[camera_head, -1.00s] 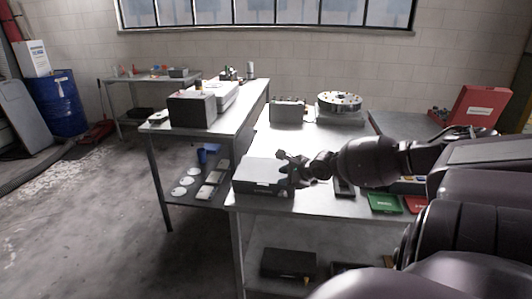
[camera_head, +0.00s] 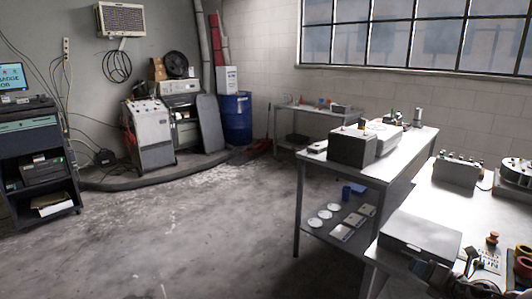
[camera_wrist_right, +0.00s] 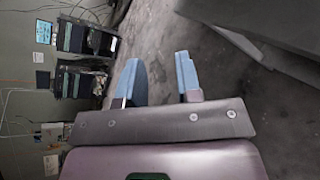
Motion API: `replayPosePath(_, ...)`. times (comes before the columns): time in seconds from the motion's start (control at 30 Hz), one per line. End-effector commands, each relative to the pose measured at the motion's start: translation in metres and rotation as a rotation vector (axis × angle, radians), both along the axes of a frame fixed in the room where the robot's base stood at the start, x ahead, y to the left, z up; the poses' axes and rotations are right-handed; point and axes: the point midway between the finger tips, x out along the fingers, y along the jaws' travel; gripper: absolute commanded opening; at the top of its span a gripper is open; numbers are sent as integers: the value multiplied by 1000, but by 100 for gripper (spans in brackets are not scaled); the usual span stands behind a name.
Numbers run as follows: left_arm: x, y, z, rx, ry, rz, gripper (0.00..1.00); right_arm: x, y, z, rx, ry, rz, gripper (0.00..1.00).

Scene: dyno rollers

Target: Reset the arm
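My right gripper (camera_head: 438,277) shows as a dark shape at the lower right edge of the head view. It is in front of the near table, just below the grey box (camera_head: 420,236). In the right wrist view, its two blue-grey fingers (camera_wrist_right: 160,70) stand apart with nothing between them, and bare floor lies beyond. The rest of my right arm is mostly out of the head view. My left gripper is in neither view.
The near table (camera_head: 450,205) holds a metal unit (camera_head: 459,171) and a red knob (camera_head: 492,238). A second table (camera_head: 399,150) stands behind it with a dark box (camera_head: 352,148). The concrete floor (camera_head: 190,230) at left is clear. A blue barrel (camera_head: 237,118) stands farther back.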

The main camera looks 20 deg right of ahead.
Motion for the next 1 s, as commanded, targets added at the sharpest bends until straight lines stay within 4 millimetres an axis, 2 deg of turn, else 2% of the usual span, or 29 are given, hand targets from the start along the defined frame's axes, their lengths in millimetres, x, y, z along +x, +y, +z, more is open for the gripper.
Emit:
replayPosePath(0.03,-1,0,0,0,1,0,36,-9,15,-16,154,-1,-65,32)
replayPosePath(0.2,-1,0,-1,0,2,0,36,-37,58,-62,635,17,-291,32)
replayPosePath(0.37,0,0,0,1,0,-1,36,-66,104,-100,1029,55,-486,32)
replayPosePath(0.5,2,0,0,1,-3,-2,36,-89,149,-126,1332,94,-640,32)
replayPosePath(0.6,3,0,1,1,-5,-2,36,-105,181,-140,1525,122,-738,32)
replayPosePath(0.8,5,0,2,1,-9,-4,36,-129,245,-154,1839,158,-882,32)
replayPosePath(1.0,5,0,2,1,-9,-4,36,-145,283,-160,1992,144,-966,32)
